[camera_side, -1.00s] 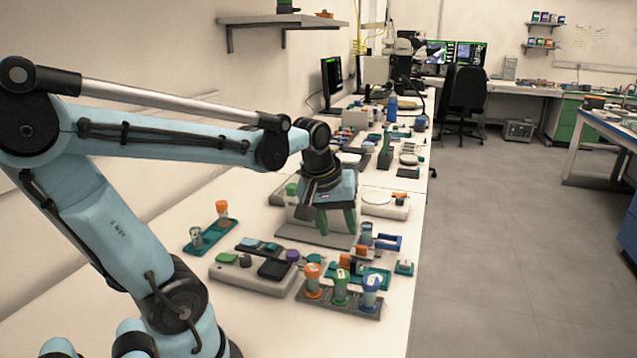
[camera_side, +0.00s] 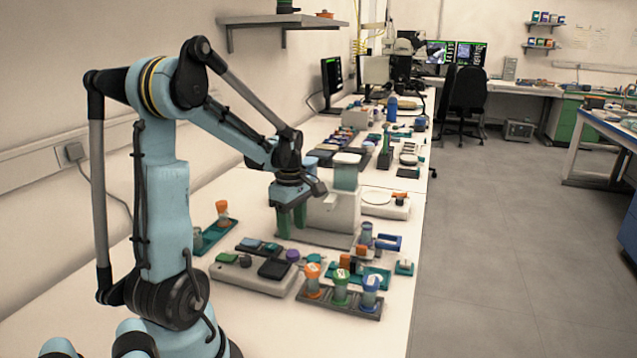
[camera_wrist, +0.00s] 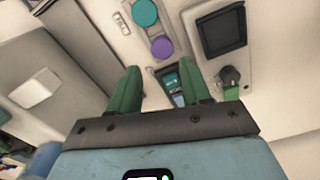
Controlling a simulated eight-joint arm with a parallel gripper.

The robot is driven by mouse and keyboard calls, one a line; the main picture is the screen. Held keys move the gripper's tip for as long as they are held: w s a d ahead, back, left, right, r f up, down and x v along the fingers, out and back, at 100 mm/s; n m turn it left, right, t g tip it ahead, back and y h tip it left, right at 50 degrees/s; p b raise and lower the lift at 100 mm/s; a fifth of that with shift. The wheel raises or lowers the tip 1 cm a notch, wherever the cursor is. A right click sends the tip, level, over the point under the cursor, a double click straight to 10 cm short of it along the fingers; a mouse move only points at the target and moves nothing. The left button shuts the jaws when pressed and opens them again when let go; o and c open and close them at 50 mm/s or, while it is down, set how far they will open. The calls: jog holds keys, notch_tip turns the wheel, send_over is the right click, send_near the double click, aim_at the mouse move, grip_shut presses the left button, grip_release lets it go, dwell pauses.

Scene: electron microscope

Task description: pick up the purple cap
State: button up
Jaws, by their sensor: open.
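In the wrist view the purple cap (camera_wrist: 162,47) lies beside a round teal piece (camera_wrist: 144,13), just beyond the fingertips. My gripper (camera_side: 291,230) has green fingers pointing down, apart and empty, behind and above the purple cap. The fingers also show in the wrist view (camera_wrist: 159,70), with nothing between them but the bench and a small dark teal item below.
A white instrument (camera_side: 334,213) stands just right of my gripper. A rack with orange, green and blue capped vials (camera_side: 340,283) is at the front right. A teal holder with an orange-topped vial (camera_side: 221,209) stands left. The bench front left is clear.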

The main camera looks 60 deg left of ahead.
aim_at(294, 254)
jog(key=shift+s+d+f, duration=0.1)
jog(key=shift+d+f, duration=0.05)
jog(key=shift+f, duration=1.55)
jog(key=shift+d+f, duration=0.1)
jog(key=shift+f, duration=1.6)
jog(key=shift+c, duration=0.3)
jog(key=c, duration=0.7)
